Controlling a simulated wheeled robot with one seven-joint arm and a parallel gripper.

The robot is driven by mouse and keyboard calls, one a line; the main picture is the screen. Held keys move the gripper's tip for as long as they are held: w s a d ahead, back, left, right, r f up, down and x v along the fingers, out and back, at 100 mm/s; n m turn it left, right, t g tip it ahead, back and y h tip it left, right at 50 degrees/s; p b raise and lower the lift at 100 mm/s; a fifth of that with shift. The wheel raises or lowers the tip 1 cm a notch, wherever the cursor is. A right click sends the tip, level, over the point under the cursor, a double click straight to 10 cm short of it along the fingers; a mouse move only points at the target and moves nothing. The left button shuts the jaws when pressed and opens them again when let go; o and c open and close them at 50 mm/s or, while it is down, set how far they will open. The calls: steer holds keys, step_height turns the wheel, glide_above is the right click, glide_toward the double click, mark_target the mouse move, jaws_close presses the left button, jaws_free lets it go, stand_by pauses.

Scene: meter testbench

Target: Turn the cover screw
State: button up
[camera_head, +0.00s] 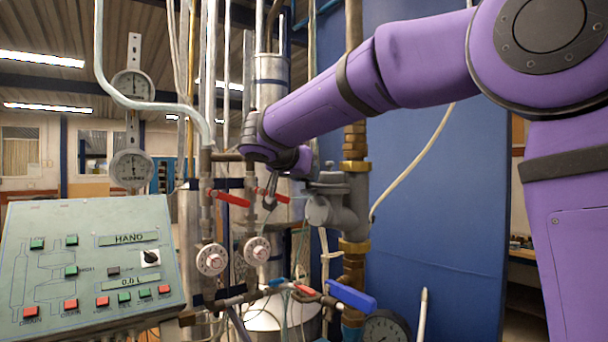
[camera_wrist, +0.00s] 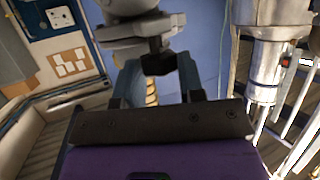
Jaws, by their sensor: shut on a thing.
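The grey metal meter body (camera_head: 345,205) sits on the brass-fitted pipe in the middle of the head view. Its pale grey underside or cover (camera_wrist: 130,25) fills the top of the wrist view. A dark cover screw (camera_wrist: 158,62) sticks out of it between my fingertips. My gripper (camera_head: 270,198) is just left of the meter in the head view, partly in front of the pipes. In the wrist view my gripper (camera_wrist: 158,70) has its two grey fingers closed on the dark screw. The contact faces are not clearly visible.
Red-handled valves (camera_head: 230,198) and white round dials (camera_head: 212,260) stand close left of my gripper. A blue lever (camera_head: 350,296) and a pressure gauge (camera_head: 385,328) are below. A control panel (camera_head: 85,265) is at lower left. A blue wall panel (camera_head: 435,200) stands behind.

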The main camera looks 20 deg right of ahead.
steer(key=shift+s+d+n+t+y, duration=0.1)
steer(key=shift+d+n+t+y, duration=0.05)
steer(key=shift+n+t+y, duration=0.8)
steer(key=shift+s+d+n+t+y, duration=0.1)
steer(key=shift+n+t+y, duration=0.45)
steer(key=shift+n+y, duration=0.65)
steer(key=o, duration=0.9)
steer(key=shift+w+h, duration=0.1)
steer(key=shift+h, duration=0.15)
